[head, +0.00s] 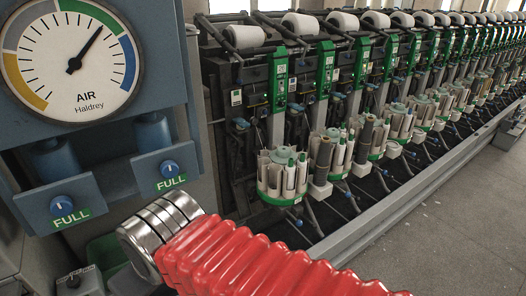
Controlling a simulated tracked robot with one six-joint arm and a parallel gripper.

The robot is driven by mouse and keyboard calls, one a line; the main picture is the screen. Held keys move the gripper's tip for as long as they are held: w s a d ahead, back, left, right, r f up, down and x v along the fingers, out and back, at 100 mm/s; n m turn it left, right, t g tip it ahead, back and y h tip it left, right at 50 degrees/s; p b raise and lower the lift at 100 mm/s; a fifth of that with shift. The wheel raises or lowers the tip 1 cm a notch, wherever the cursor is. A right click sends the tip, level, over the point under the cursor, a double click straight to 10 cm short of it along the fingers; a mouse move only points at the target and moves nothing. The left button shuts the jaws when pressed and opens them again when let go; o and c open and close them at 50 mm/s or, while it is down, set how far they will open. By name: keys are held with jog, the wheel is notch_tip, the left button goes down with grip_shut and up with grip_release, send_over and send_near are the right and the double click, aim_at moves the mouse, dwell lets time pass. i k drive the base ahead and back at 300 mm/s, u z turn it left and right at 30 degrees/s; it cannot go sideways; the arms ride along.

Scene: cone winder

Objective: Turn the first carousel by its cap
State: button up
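The first carousel (270,186) is the nearest one in the row, in the middle of the head view. It has a green round base and several upright pale tubes in a ring. A green cap (283,154) shows at its top, among the tubes. My red ribbed arm cover fills the bottom middle of the view, below and to the left of the carousel, with a clear gap between them. My gripper's fingers do not show.
More carousels (398,120) run back to the right, below green-fronted winding units (278,85) with white cones (245,37). A grey rail (390,213) edges the machine. A blue panel with an air gauge (72,57) stands close at left. The floor (450,230) at right is clear.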

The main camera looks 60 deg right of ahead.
aim_at(271, 172)
jog(key=u, duration=1.45)
jog(key=k, duration=1.6)
jog(key=z, duration=1.8)
